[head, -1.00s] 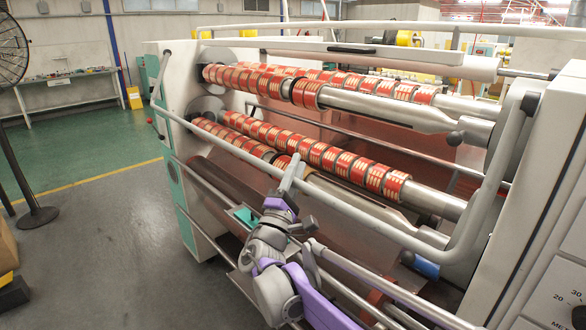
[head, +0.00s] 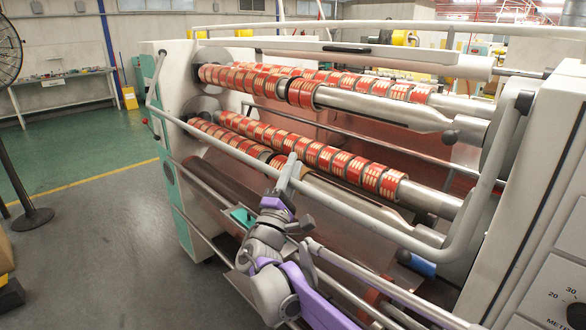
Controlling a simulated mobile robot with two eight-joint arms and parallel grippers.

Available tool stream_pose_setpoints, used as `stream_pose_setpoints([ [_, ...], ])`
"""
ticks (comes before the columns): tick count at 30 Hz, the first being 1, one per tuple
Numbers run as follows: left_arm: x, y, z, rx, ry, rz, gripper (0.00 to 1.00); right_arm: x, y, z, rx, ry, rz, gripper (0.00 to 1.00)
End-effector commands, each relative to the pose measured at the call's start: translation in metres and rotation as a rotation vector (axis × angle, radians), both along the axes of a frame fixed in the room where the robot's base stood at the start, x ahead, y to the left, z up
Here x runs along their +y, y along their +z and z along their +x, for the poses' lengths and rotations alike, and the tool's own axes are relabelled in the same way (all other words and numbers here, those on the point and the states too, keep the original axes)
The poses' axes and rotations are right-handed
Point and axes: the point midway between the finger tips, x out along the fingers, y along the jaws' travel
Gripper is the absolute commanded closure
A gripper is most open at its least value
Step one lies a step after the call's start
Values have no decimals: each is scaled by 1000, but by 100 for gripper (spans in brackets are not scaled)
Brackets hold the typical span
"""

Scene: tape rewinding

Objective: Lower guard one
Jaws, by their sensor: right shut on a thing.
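The guard, a grey tubular bar (head: 370,226), runs slanting across the front of the tape machine. Its left end bends up by the left side panel and its right end rises to a pivot at the upper right. My right gripper (head: 287,172) is shut on this bar near its middle, in front of the lower row of rolls. The jaws partly hide the bar there. The left gripper is not in view.
Red tape rolls sit on the upper shaft (head: 375,105) and lower shaft (head: 320,190) behind the bar. A lower rail (head: 370,275) runs beside my right arm. A control panel (head: 550,270) is at the right. Open floor (head: 100,235) lies left.

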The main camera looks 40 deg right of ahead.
Motion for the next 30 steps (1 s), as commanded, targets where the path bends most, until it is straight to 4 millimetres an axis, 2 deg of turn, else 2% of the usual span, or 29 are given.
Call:
stream_pose_setpoints([
  [27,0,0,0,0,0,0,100,-1,3,0,-1,-3,-6,100],
  [28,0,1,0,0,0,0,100,-1,3,0,-1,-3,-6,69],
  [30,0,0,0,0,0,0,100,-1,3,0,-1,-3,-5,56],
])
